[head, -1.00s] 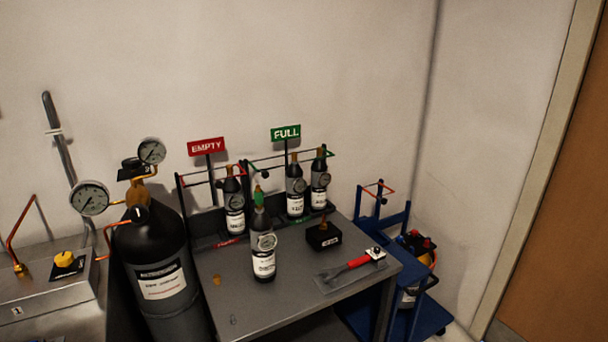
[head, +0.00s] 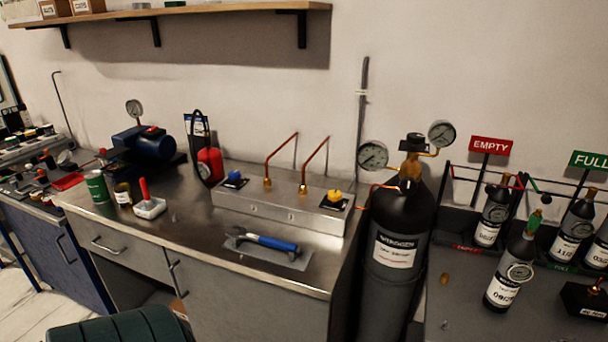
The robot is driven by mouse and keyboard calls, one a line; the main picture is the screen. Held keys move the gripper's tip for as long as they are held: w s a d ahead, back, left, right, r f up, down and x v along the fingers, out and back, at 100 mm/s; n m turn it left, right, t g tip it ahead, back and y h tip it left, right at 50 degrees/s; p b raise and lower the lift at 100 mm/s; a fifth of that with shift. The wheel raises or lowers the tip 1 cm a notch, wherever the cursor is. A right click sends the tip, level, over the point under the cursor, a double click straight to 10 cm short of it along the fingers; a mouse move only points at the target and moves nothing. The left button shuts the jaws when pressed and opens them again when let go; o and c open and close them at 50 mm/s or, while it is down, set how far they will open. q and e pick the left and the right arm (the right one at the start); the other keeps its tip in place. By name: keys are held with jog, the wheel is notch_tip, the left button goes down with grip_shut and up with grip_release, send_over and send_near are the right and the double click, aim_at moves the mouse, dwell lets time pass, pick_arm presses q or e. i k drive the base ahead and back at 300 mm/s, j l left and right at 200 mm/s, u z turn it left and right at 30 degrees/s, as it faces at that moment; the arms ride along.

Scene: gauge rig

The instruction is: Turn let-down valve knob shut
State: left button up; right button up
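A metal manifold box (head: 285,205) sits at the right end of the steel bench. A yellow knob (head: 335,196) on a black plate is at its right end, and a blue knob (head: 234,176) on a black plate is at its left. A black knob (head: 413,140) tops the brass regulator (head: 410,168) on the large black cylinder (head: 396,235). I cannot read which knob is the let-down valve, nor tell whether any is open or shut. Neither gripper is in view.
A blue-handled tool (head: 266,242) lies on a mat before the box. Two copper tubes (head: 282,160) rise from the box. Gauges (head: 373,155) flank the regulator. Small bottles (head: 508,270) stand on the right table. A dark green seat (head: 122,329) is at the front.

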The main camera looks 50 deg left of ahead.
aim_at(334, 196)
jog(key=u, duration=1.7)
